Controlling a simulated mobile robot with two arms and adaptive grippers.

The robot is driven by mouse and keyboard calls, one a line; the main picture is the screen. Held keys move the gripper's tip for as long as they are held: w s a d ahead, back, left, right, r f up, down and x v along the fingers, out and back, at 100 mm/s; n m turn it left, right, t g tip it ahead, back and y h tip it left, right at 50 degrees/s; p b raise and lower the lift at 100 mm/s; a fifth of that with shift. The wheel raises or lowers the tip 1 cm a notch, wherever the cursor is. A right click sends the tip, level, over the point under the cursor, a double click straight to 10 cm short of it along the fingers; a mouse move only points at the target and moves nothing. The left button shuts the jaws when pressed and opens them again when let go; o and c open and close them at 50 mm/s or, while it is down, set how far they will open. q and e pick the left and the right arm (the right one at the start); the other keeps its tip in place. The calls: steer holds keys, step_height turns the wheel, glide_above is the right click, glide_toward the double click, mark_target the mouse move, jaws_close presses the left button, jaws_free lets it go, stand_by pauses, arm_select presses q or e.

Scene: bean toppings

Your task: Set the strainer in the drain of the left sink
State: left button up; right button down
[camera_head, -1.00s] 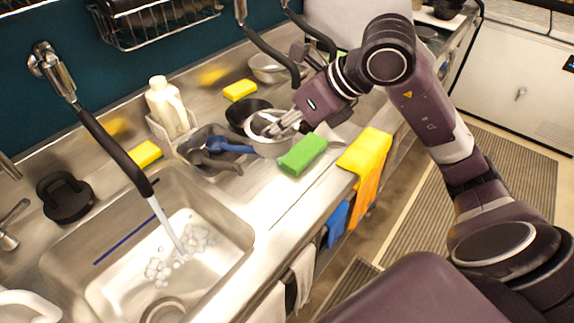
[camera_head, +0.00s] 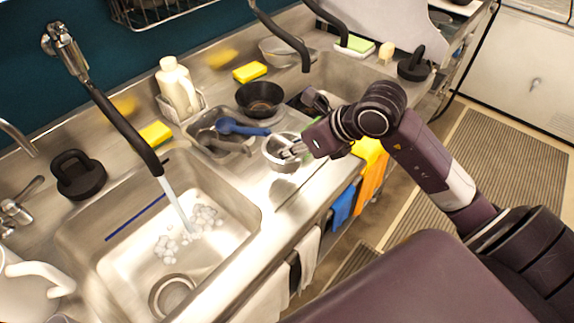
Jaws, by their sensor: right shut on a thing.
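The strainer (camera_head: 272,160) looks like a small round silver metal cup. My right gripper (camera_head: 291,153) is shut on it from the right side and holds it over the counter between the sinks. Its exact height above the counter is hard to tell. The left sink (camera_head: 119,270) lies to the lower left of the strainer. My left gripper is not in view.
Water runs from the black faucet hose (camera_head: 127,131) into the left sink, where foam (camera_head: 190,230) floats. A grey caddy (camera_head: 203,128) with a blue-handled brush (camera_head: 240,128), a black bowl (camera_head: 262,97) and a white bottle (camera_head: 177,88) stand behind. A white pitcher (camera_head: 30,280) is at lower left.

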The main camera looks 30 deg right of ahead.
step_height(320, 180, down, 2)
steer(key=shift+f, duration=0.2)
step_height(320, 180, down, 3)
steer(key=shift+f, duration=0.1)
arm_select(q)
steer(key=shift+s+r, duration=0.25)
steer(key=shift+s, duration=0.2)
arm_select(e)
steer(key=shift+f, duration=0.1)
steer(key=shift+f, duration=0.1)
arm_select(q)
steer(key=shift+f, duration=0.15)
arm_select(e)
steer(key=c, duration=1.9)
jaws_free()
steer(key=shift+c, duration=0.2)
